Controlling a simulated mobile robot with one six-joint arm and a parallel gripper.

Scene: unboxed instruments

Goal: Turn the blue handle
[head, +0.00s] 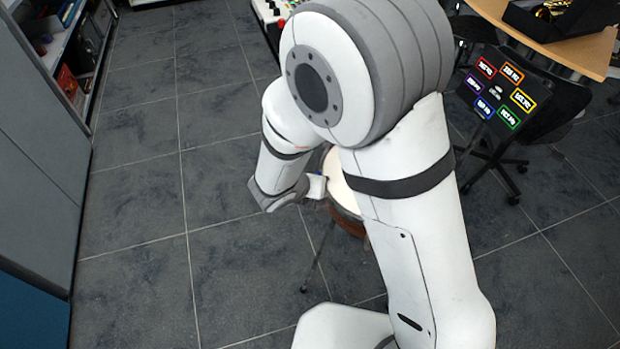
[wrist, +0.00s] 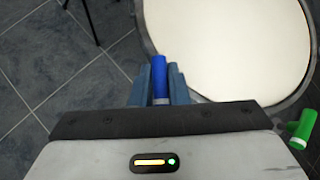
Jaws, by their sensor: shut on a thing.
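The blue handle (wrist: 160,66) is a short blue cylinder at the rim of a round drum with a white top (wrist: 230,45). My gripper (wrist: 160,72) is shut on the blue handle, with one finger on each side of it. The handle's far end shows past the fingertips; its near part sits between the fingers. In the head view my gripper (head: 322,187) is beside the drum (head: 337,185), which is partly hidden by my arm. The handle is hard to make out there.
A green handle (wrist: 303,130) sits at the drum's rim on the right in the wrist view. The drum stands on thin legs. A black pad with coloured squares (head: 500,92) stands at the right, near a wooden table (head: 560,50). Tiled floor at left is clear beside shelves (head: 75,70).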

